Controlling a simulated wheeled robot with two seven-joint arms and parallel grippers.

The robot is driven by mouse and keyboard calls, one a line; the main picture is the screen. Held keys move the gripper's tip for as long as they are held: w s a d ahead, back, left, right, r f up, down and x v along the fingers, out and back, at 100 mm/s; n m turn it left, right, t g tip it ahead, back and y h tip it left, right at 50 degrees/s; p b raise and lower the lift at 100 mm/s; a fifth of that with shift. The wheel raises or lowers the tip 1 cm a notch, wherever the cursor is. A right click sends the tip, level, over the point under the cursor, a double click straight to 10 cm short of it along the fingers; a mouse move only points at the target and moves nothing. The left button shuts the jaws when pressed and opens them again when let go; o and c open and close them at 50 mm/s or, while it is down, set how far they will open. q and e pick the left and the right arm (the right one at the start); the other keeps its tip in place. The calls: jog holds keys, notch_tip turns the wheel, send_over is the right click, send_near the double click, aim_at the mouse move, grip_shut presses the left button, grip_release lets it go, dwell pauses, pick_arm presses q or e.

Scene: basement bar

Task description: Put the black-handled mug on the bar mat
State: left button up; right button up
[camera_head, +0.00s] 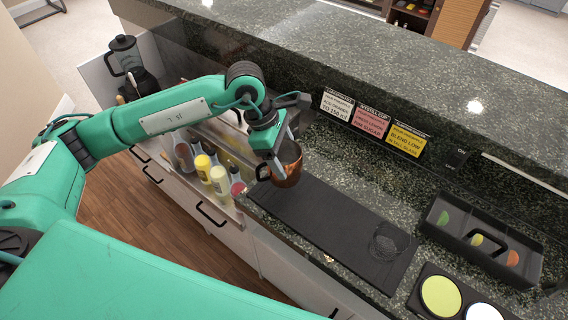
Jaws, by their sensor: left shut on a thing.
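My left gripper (281,143) comes in from the left and is shut on a copper-brown mug (291,174) with a dark handle on its left side. The mug is at the far left end of the black bar mat (335,222), over or on it; I cannot tell whether its base touches the mat. The gripper hides part of the mug's rim. The rest of the mat is bare except for a dark round mesh-like item (388,243) at its right end. My right gripper is not in view.
A black caddy (478,236) with garnish compartments stands right of the mat. A tray with coloured round pots (440,296) is at the lower right. Bottles (221,180) stand in a rail on the left. Recipe cards (370,121) line the back wall, and a blender (126,56) stands far left.

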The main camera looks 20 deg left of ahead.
pick_arm(q)
jog(key=shift+f, duration=0.55)
notch_tip(320, 180, down, 4)
jog(key=shift+f+p, duration=0.1)
jog(key=shift+p, duration=0.45)
jog(key=shift+f, duration=0.15)
jog(key=o, duration=1.1)
